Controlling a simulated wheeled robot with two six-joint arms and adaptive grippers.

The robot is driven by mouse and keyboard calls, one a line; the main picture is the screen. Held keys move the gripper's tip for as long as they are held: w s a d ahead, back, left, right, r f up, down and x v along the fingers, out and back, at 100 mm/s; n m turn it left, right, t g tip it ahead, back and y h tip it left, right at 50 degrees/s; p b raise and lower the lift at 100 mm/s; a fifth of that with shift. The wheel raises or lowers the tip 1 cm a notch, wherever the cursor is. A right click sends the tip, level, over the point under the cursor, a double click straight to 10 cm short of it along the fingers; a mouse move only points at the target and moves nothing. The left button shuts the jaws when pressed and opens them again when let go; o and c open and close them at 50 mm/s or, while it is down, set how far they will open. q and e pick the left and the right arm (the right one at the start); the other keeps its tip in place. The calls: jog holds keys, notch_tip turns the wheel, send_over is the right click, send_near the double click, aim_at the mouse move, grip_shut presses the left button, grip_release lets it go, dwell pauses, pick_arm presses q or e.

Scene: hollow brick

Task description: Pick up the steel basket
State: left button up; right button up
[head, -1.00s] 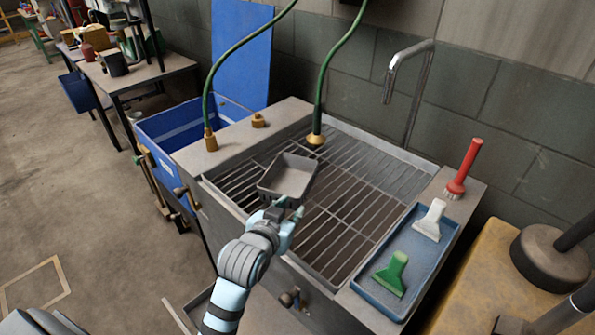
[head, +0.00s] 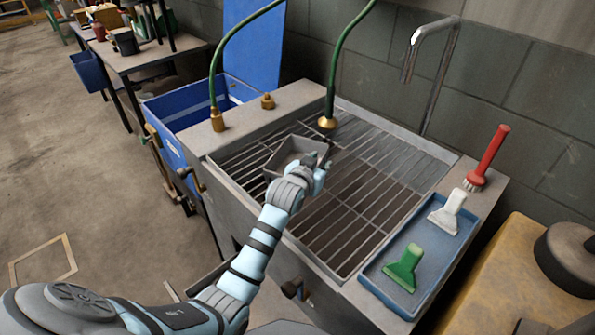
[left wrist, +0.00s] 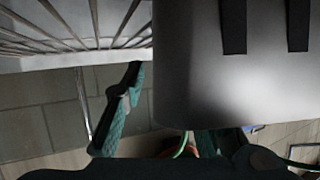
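The steel basket (head: 292,148), a small grey open-topped box, is over the left part of the sink's wire grate in the head view. I cannot tell whether it touches the grate. My left gripper (head: 321,168) is at its near right corner and covers part of it. In the left wrist view the basket's grey wall (left wrist: 205,85) with dark slots fills the right side. One teal finger stands left of it with a gap between. The other finger is mostly hidden behind the basket. The left gripper looks open. My right gripper is not in view.
The sink grate (head: 345,235) is bare to the right of the basket. A blue tray (head: 383,278) holds a green scraper (head: 405,267) and a white one (head: 448,211). A red-handled brush (head: 488,158), a brass-nozzled green hose (head: 345,62) and a tap (head: 432,70) stand close around.

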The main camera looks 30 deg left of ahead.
pick_arm(q)
jog(key=shift+w+f, duration=0.15)
jog(key=shift+w, duration=0.2)
grip_shut()
